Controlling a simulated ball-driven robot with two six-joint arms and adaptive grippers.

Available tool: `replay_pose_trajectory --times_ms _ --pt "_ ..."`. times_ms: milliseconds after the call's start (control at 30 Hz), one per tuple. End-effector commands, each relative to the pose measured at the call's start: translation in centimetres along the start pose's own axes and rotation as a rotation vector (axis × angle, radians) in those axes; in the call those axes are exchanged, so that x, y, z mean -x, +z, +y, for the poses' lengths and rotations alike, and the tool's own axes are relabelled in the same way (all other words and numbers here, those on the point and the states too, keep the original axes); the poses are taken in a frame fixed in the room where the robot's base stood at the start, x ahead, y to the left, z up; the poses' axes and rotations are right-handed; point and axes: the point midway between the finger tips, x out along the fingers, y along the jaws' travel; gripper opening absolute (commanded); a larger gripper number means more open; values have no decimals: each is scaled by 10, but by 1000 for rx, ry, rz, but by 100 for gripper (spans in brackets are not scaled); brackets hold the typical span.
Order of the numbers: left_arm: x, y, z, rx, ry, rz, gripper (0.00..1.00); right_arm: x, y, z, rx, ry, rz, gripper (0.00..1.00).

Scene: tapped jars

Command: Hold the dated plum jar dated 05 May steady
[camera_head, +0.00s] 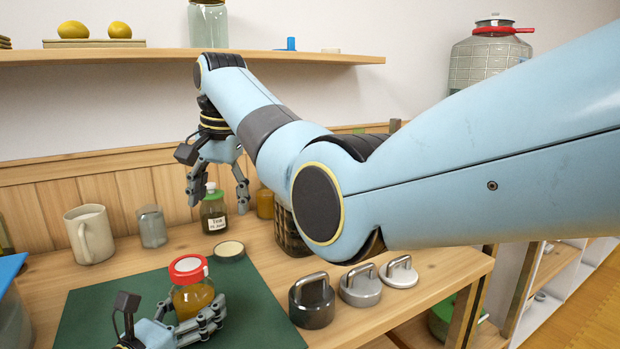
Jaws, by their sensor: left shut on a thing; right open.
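A glass jar (194,297) with amber-brown contents and a red-rimmed lid stands upright at the green mat. My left gripper (193,314) is shut around its lower part, fingers on both sides. No label or date shows on this jar, so I cannot confirm that it is the plum jar dated 05 May.
A loose round lid (229,249) lies at the mat's (262,318) back edge. Dark (312,301), grey (361,286) and white (399,273) handled weights stand to the right. A mug (90,235) and an empty glass (151,228) stand behind. My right arm hides part of the table.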

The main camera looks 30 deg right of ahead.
Motion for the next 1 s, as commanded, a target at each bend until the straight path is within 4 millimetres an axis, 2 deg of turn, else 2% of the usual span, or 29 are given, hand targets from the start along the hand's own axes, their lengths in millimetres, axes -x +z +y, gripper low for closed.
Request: replay_pose_trajectory --times_ms 200,500,800,1000 --pt "0 0 0 -2 1 1 13 -6 -46 18 15 -63 51 73" --pt "0 0 0 -2 1 1 13 -15 -103 51 25 -134 123 73" --pt "0 0 0 -2 1 0 13 -20 -155 90 23 -186 200 73" --pt "-1 0 0 -1 0 0 13 -20 -182 114 20 -211 245 73"
